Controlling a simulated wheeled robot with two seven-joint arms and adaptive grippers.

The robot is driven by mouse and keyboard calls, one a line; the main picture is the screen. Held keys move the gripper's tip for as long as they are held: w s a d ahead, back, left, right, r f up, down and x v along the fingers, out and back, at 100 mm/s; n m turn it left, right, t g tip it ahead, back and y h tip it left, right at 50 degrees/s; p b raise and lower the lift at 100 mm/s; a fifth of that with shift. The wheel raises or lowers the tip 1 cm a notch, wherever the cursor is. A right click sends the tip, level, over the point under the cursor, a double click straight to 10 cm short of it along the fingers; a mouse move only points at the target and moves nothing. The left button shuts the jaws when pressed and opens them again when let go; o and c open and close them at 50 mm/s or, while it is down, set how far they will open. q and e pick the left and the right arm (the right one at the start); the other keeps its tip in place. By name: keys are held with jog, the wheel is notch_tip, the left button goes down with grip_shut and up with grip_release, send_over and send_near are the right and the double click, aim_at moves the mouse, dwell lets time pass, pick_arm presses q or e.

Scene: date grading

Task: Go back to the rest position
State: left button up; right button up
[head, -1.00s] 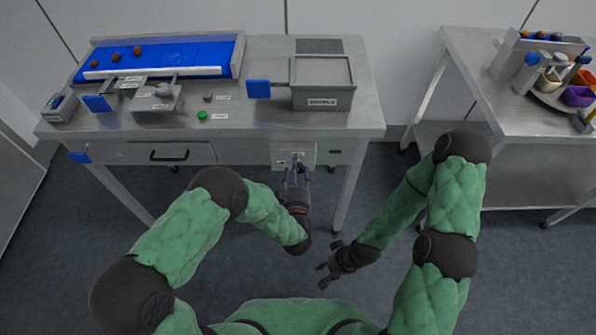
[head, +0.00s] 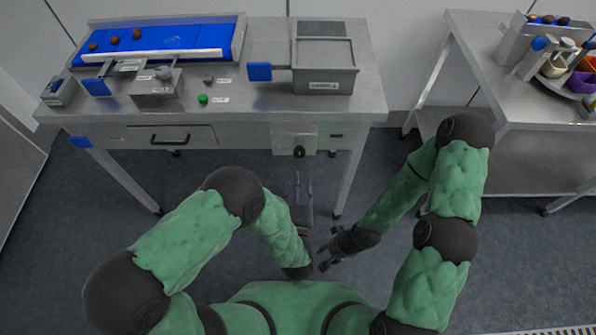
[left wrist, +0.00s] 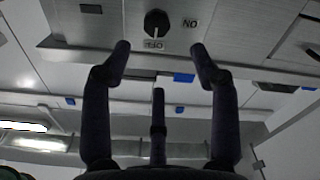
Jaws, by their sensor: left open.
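My left gripper (head: 299,186) is open and empty in the head view, below the front edge of the steel table. Its spread fingers (left wrist: 160,70) show in the left wrist view, apart from a dark rotary knob on the panel beyond. The knob (left wrist: 156,22) has OFF and ON labels beside it; it also shows in the head view (head: 299,152). My right gripper (head: 325,258) hangs low over the floor, right of and below the left one. It looks empty, but its fingers are small and dark, so their opening is unclear.
The steel table (head: 240,118) carries a blue belt (head: 180,40), a green button (head: 203,99) and a SAMPLE bin (head: 325,86). A drawer (head: 170,138) is closed at its front. A second steel table (head: 480,110) with coloured cups stands at the right. Floor between them is clear.

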pick_arm(q)
jog(key=shift+s, duration=0.65)
jog(key=a+f+m+g+h+p, duration=0.2)
jog(key=a+f+g, duration=0.3)
jog(key=f+g, duration=0.55)
jog(key=s+a+f+m+g, duration=0.1)
jog(key=s+f+g, duration=0.1)
jog(key=s, duration=0.2)
jog(key=s+a+f+g+h, duration=0.1)
jog(key=s+a+f+g, duration=0.1)
jog(key=s, duration=0.2)
jog(key=s+a+f+m+g+h+p, duration=0.1)
jog(key=s+f+g, duration=0.1)
jog(key=s, duration=0.3)
jog(key=shift+a+m+g, duration=0.25)
jog(key=shift+m+g, duration=0.05)
jog(key=shift+g, duration=0.25)
